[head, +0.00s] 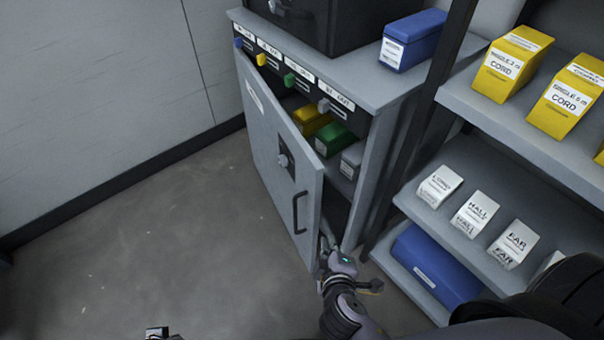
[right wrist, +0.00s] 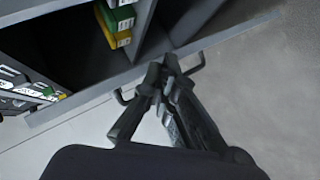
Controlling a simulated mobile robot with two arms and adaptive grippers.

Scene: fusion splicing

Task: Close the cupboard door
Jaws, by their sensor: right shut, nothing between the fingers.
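The grey cupboard (head: 385,150) has its door (head: 262,140) standing ajar. The door is hinged at the far left side, and its free edge is toward me. My right gripper (head: 328,243) is shut and empty, low at the door's free edge. In the right wrist view its fingers (right wrist: 164,82) overlap the handle (right wrist: 195,63); I cannot tell whether they touch. A small dark and white part (head: 157,333) at the bottom edge may be my left gripper, mostly out of frame.
Yellow, green and grey boxes (head: 334,139) are inside the cupboard. A blue box (head: 412,38) and a black case (head: 335,15) stand on top. An open shelf rack (head: 480,120) with labelled boxes stands close on the right. The floor (head: 160,240) left of the door is clear.

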